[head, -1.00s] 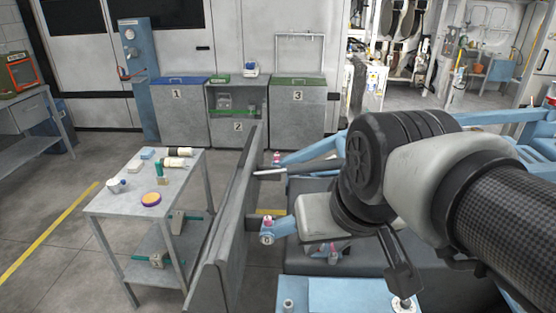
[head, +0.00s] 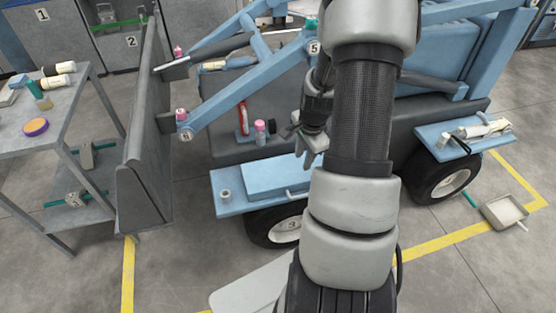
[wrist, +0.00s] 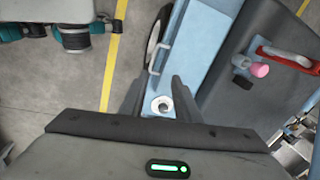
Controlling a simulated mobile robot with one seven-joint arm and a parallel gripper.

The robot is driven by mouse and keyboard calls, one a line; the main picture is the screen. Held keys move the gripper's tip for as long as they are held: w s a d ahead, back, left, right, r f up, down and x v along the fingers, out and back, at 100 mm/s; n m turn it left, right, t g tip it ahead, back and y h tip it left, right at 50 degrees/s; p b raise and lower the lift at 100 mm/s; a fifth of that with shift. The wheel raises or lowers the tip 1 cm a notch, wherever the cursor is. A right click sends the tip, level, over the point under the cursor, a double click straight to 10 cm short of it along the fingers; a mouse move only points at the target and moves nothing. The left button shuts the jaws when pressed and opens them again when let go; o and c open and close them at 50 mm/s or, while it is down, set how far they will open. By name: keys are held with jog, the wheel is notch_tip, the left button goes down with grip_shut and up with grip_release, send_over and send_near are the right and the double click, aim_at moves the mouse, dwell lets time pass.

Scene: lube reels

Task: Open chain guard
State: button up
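A light-blue box-like cover (head: 262,180) with a small bar handle (head: 297,192) sits on the blue side step of the machine, above a wheel. It looks like the chain guard, though no label shows. Its lid appears closed. My gripper (head: 308,150) hangs above and behind the cover, partly hidden by my arm. In the wrist view my gripper (wrist: 155,92) has its two dark fingers apart, with nothing held. A round silver fitting (wrist: 162,105) shows between them, below. The handle (wrist: 157,58) lies beyond the fingertips, untouched.
A red-handled tool (head: 243,118) and a pink-capped fitting (head: 260,132) are on the machine's dark side. A grey upright panel (head: 145,130) and a cart (head: 70,165) stand left. A tray (head: 503,212) lies on the floor at right. Floor in front is open.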

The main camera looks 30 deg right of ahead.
jog(key=m, duration=0.2)
send_near(303, 195)
jog(key=f+b, duration=0.1)
jog(key=f, duration=0.1)
jog(key=w+f+b, duration=0.1)
jog(key=f, duration=0.2)
jog(key=f+b, duration=0.1)
jog(key=f, duration=0.1)
jog(key=shift+w+f+b, duration=0.15)
jog(key=shift+w+b, duration=0.1)
jog(key=shift+b, duration=0.15)
grip_shut()
